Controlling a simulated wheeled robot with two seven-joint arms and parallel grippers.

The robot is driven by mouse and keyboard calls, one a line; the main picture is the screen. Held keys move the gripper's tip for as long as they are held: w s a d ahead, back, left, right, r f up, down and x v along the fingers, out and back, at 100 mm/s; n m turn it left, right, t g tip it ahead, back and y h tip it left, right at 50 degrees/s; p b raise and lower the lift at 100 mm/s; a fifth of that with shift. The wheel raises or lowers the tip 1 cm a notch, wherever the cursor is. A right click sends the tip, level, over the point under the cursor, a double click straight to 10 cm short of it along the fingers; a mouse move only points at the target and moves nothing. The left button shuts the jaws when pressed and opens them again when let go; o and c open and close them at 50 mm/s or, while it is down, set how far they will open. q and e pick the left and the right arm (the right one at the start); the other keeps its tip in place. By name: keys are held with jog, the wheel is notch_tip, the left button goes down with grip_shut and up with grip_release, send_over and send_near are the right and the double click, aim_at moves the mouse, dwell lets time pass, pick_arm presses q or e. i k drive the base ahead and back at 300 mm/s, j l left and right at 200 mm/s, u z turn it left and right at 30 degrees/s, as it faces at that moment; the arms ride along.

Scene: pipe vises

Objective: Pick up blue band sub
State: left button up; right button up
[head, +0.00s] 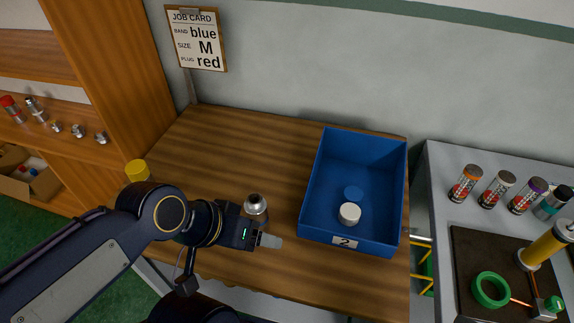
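No blue band can be clearly made out on any metal piece in the head view. A silver metal piece with a dark opening on top (255,206) stands on the wooden bench, just behind my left gripper (270,240); the gripper partly covers its lower part. The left gripper is low over the bench, pointing right, with its pale fingertips close together in the view; whether they are open or shut is unclear. The job card (197,40) on the wall reads band blue, size M, plug red. My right gripper is not in view.
A yellow cylinder (137,170) stands at left. Shelves (70,109) hold small metal fittings. The right table (436,185) holds banded tubes (497,190) and a green ring (491,289).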

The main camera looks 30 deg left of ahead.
aim_at(257, 213)
jog(key=k+j+u, duration=0.1)
jog(key=j+u, duration=0.3)
jog(key=j, duration=0.45)
jog(key=j+u, duration=0.45)
jog(key=j, duration=0.45)
